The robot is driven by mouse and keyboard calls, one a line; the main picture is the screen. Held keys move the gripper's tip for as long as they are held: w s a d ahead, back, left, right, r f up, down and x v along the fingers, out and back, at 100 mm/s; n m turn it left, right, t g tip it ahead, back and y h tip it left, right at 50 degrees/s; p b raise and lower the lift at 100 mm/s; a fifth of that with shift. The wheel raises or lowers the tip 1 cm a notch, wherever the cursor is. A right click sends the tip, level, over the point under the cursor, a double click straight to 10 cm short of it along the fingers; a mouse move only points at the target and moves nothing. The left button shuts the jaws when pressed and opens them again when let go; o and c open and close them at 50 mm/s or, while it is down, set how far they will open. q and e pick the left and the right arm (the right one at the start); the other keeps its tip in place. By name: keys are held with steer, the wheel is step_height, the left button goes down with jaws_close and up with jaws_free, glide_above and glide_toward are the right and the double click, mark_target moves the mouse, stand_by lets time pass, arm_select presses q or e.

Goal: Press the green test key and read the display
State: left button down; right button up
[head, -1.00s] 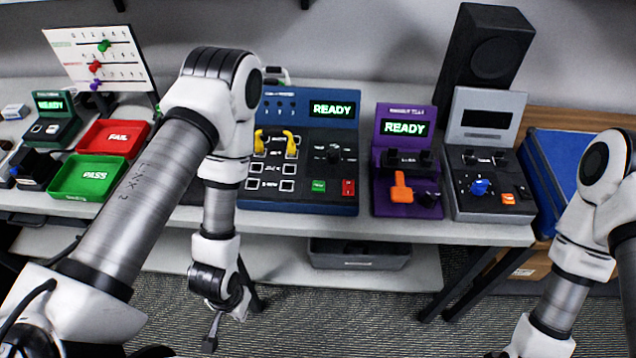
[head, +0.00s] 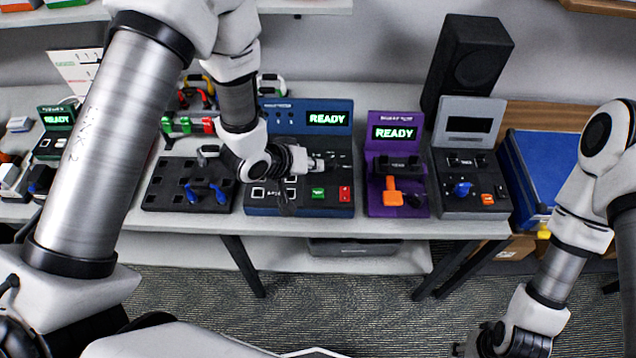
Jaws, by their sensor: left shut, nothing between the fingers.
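The blue tester (head: 262,205) stands on the bench at the middle. Its display (head: 327,118) reads READY in green. The green key (head: 318,193) is on its lower panel, left of a red switch (head: 345,194). My left wrist hides the tester's left sockets and the yellow plugs. My right gripper (head: 482,342) is low at the bottom edge, partly cut off, its fingers unclear.
A purple tester (head: 376,205) with an orange lever also shows READY. A grey unit (head: 470,107) with a blank display and blue knob stands right of it, before a black speaker (head: 478,60). A black rack (head: 160,195) with blue-handled pieces lies left of the blue tester.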

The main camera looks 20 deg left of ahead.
mark_target(316, 193)
arm_select(q)
steer(key=shift+w+d+r, duration=0.15)
steer(key=shift+w+r, duration=0.1)
steer(key=shift+r, duration=0.1)
step_height(316, 193, down, 8)
steer(key=b, duration=0.7)
steer(key=shift+f, duration=0.1)
steer(key=shift+f+b, duration=0.3)
steer(key=shift+f, duration=0.05)
stand_by(0.7)
steer(key=shift+f, duration=0.4)
